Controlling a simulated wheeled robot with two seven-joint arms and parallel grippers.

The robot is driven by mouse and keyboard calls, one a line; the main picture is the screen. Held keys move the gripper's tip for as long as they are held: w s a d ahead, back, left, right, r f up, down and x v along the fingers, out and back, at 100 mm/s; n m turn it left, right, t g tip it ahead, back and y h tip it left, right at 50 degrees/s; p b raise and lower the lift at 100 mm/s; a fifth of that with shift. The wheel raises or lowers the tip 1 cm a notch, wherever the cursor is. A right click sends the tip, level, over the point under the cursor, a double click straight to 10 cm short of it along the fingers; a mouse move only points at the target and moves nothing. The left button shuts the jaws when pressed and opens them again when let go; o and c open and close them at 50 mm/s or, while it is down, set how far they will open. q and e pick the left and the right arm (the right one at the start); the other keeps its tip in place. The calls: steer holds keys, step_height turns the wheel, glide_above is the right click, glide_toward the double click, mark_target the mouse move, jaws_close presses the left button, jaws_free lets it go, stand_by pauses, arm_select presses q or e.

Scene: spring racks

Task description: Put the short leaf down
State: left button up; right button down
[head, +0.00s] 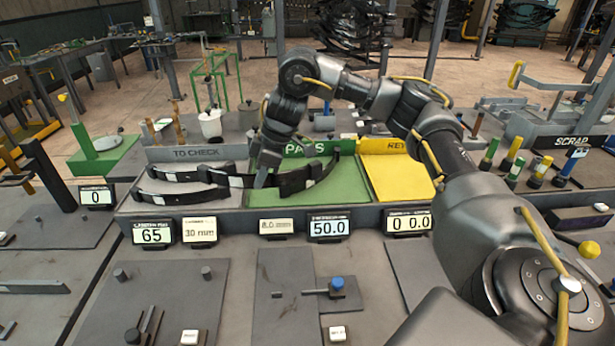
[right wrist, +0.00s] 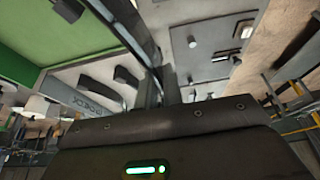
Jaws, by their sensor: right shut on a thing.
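My right gripper (head: 266,178) reaches down at the left edge of the green PASS bay (head: 343,187), beside the grey TO CHECK bay. It is shut on a dark curved leaf (head: 312,177), which extends to the right over the green surface. In the right wrist view the held leaf (right wrist: 130,32) runs up from the fingers (right wrist: 170,92). I cannot tell whether it touches the bay floor. Two longer dark leaves, an upper one (head: 187,174) and a lower one (head: 178,196), lie in the TO CHECK bay. My left gripper is out of view.
The yellow bay (head: 398,180) at the right is empty where I see it. Several displays, one reading 50.0 (head: 329,226), line the rack's front. A grey plate with a blue knob (head: 337,284) lies in front. Several coloured-base posts (head: 515,165) stand near the SCRAP sign.

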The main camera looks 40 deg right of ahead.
steer(key=w+d+f+p, duration=0.15)
steer(key=d+f, duration=0.25)
steer(key=d, duration=0.5)
glide_above(296, 201)
steer(key=f, duration=0.4)
steer(key=shift+s+d+f, duration=0.1)
steer(key=shift+s, duration=0.3)
steer(key=shift+d+f+p, duration=0.4)
steer(key=shift+f, duration=0.1)
steer(key=f, duration=0.1)
steer(key=f+p, duration=0.1)
steer(key=f, duration=0.1)
steer(key=shift+d+p, duration=0.25)
steer(key=shift+p, duration=0.15)
steer(key=shift+w+f, duration=0.1)
steer(key=shift+f, duration=0.2)
steer(key=shift+a, duration=0.1)
steer(key=c, duration=1.9)
jaws_free()
steer(key=shift+f, duration=0.2)
steer(key=o, duration=0.4)
steer(key=shift+r, duration=0.1)
steer(key=shift+c, duration=0.2)
